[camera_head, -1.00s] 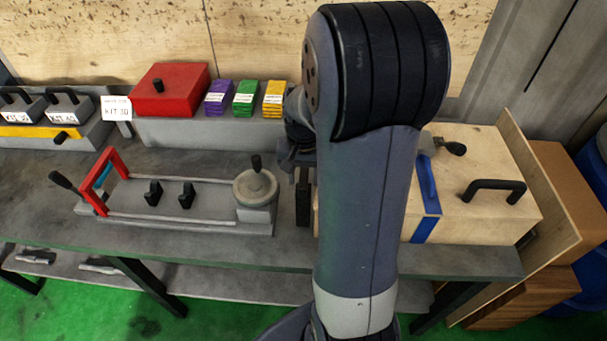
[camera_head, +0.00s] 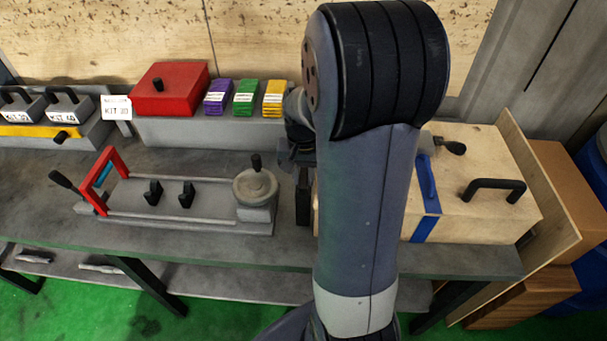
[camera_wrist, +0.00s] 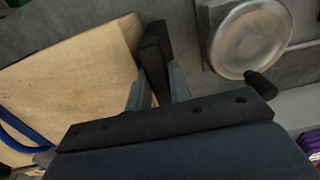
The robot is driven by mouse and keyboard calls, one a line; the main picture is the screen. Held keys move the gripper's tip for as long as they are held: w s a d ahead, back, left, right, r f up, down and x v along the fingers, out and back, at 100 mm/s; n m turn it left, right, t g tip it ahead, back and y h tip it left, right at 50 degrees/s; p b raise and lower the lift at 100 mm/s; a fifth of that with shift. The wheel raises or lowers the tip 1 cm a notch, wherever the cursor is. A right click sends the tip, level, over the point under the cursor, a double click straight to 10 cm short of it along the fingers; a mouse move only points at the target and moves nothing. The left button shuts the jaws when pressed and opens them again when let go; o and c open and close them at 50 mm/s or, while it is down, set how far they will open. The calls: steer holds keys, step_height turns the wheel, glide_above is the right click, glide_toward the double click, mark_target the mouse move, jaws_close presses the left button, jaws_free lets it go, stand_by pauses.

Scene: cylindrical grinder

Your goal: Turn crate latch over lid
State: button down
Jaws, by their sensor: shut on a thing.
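The wooden crate (camera_head: 482,215) stands on the bench at right, its left part hidden behind my arm. Its pale lid also fills the left of the wrist view (camera_wrist: 75,85). A grey lever with a black knob (camera_head: 455,148) shows at the crate's back edge, beside the blue strap. My gripper (camera_head: 303,205) is at the crate's left end, pointing down. In the wrist view its dark fingers (camera_wrist: 154,60) are close together right beside the crate's edge. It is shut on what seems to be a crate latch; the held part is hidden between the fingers.
A grey fixture with a round handwheel (camera_head: 256,187) and a red frame (camera_head: 103,180) lies left of my gripper. The handwheel is close by. A red box (camera_head: 171,90) and several coloured packs stand behind. A black handle (camera_head: 494,188) rises from the crate.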

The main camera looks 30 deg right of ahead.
steer(key=shift+m, duration=0.4)
steer(key=m, duration=0.3)
steer(key=shift+s+d, duration=0.1)
steer(key=m, duration=0.3)
steer(key=shift+s+d+m+b, duration=0.1)
steer(key=shift+s+m+b, duration=0.05)
steer(key=shift+m+b, duration=0.2)
steer(key=m, duration=0.6)
steer(key=shift+s+m, duration=0.25)
steer(key=c, duration=1.3)
jaws_free()
step_height(320, 180, up, 11)
steer(key=shift+f+b, duration=0.1)
steer(key=shift+b, duration=0.4)
